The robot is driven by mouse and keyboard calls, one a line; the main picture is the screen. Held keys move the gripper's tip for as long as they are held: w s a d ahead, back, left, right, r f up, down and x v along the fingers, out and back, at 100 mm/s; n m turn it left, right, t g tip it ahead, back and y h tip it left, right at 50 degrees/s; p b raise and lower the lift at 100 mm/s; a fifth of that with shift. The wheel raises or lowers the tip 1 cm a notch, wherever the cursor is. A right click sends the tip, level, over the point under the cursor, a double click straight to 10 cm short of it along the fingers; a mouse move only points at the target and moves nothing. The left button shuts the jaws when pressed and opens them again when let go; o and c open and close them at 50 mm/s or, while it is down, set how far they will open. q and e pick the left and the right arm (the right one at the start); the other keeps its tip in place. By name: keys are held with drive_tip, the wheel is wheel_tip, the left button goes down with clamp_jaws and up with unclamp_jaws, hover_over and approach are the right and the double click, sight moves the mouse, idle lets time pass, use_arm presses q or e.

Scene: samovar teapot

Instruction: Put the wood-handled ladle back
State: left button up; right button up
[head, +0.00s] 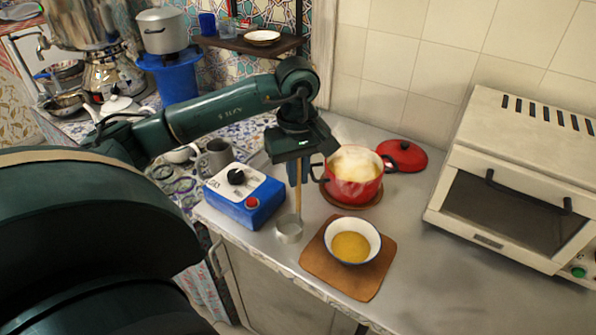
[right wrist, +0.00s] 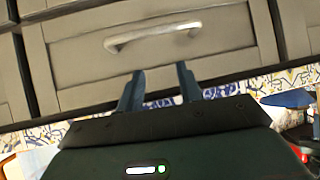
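The ladle (head: 289,229) hangs upright in the head view, its metal cup low and its wooden handle rising into my left gripper (head: 298,172). My left gripper points down and is shut on the handle, with the handle's top hidden. The cup is between the blue box and the bowl; I cannot tell whether it touches the counter. A red pot (head: 353,177) with pale steaming contents stands just right of the gripper. My right gripper (right wrist: 160,80) is open and empty in the right wrist view, its two fingers apart.
A white bowl (head: 352,241) of yellow soup sits on a brown board (head: 320,267). A drawer handle (right wrist: 152,36) is ahead of my right gripper.

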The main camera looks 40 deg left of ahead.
use_arm(q)
drive_tip(key=o, duration=0.5)
drive_tip(key=shift+c, duration=0.2)
use_arm(e)
drive_tip(key=shift+a+r, duration=0.15)
drive_tip(key=shift+a, duration=0.1)
use_arm(q)
wheel_tip(320, 180, up, 11)
drive_tip(key=shift+p, duration=0.55)
drive_tip(key=shift+r, duration=0.6)
use_arm(e)
drive_tip(key=shift+s+d, duration=0.15)
drive_tip(key=shift+d, duration=0.35)
drive_tip(key=shift+a, duration=0.15)
use_arm(q)
drive_tip(key=shift+s, duration=0.15)
use_arm(e)
drive_tip(key=shift+r, duration=0.1)
